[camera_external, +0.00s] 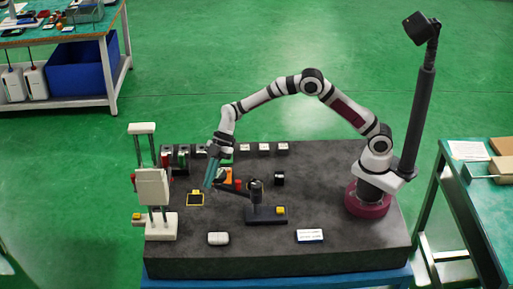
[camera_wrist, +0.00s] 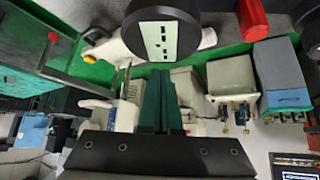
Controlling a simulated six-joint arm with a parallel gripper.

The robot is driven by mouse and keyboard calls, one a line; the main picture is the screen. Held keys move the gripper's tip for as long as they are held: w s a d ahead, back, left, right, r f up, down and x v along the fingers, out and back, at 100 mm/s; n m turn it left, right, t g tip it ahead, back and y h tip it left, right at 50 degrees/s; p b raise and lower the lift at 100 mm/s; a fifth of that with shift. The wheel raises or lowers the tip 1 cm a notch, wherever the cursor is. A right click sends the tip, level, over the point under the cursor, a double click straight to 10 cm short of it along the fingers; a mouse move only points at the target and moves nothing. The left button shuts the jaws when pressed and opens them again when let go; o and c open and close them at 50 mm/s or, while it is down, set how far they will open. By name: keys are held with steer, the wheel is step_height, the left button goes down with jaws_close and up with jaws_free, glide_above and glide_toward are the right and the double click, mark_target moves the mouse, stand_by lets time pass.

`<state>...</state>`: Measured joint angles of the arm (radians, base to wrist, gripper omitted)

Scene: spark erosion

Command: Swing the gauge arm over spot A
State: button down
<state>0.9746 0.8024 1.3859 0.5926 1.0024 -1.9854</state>
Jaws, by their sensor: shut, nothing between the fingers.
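The gauge arm (camera_external: 232,190) appears as a dark bar reaching left from a black upright post (camera_external: 255,188) on a dark base (camera_external: 265,217). A small red part (camera_external: 239,184) shows close to the bar. My gripper (camera_external: 208,187) points down with its teal fingers together and empty, close to the bar's left end; I cannot tell whether they touch. In the wrist view the shut fingers (camera_wrist: 160,103) stand at the middle. A yellow-edged dark square (camera_external: 195,200) lies left of the gripper; no letter is readable, so I cannot tell which place is spot A.
A white stand with two columns (camera_external: 152,190) is at the left. Several small blocks (camera_external: 264,147) line the back. A white rounded item (camera_external: 218,239) and a labelled block (camera_external: 310,236) lie at the front. The dark tabletop (camera_external: 345,250) is clear at front right.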

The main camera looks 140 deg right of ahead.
steer(key=shift+s+d, duration=0.15)
steer(key=shift+s, duration=0.95)
steer(key=shift+s+d+m+h, duration=0.4)
steer(key=shift+s+m, duration=0.2)
steer(key=shift+s, duration=0.15)
steer(key=s+a+m+h, duration=0.1)
steer(key=s+m+h, duration=0.3)
steer(key=s, duration=1)
steer(key=shift+s+a+m+g, duration=0.2)
steer(key=shift+s+m+g, duration=0.15)
steer(key=shift+m, duration=0.85)
